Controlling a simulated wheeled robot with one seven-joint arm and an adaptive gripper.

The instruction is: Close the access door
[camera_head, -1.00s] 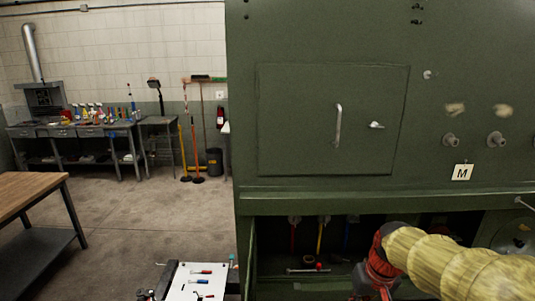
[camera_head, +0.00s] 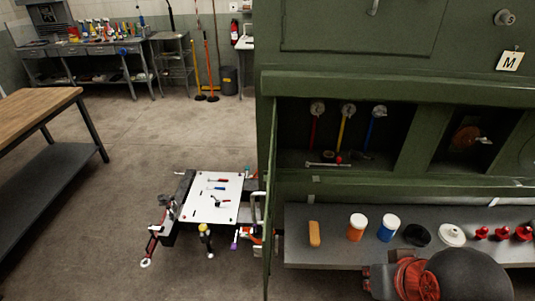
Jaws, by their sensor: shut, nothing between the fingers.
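The access door appears to be the green panel (camera_head: 267,225) standing open at the left edge of the lower opening, seen almost edge-on. A pale curved handle (camera_head: 257,196) shows on its left side. The lower opening (camera_head: 390,160) is uncovered, with red, yellow and blue handled fittings inside. A second green panel (camera_head: 360,35) higher up lies flush in the wall, its top cut off. My arm's red and dark wrist part (camera_head: 412,278) is at the bottom right, right of the open door and apart from it. My gripper's fingers are not visible.
A grey shelf (camera_head: 340,250) below the opening holds an orange block, lidded jars and red fittings. A low cart with a white top (camera_head: 212,198) stands just left of the door. A wooden table (camera_head: 40,105) is at far left. The floor between is clear.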

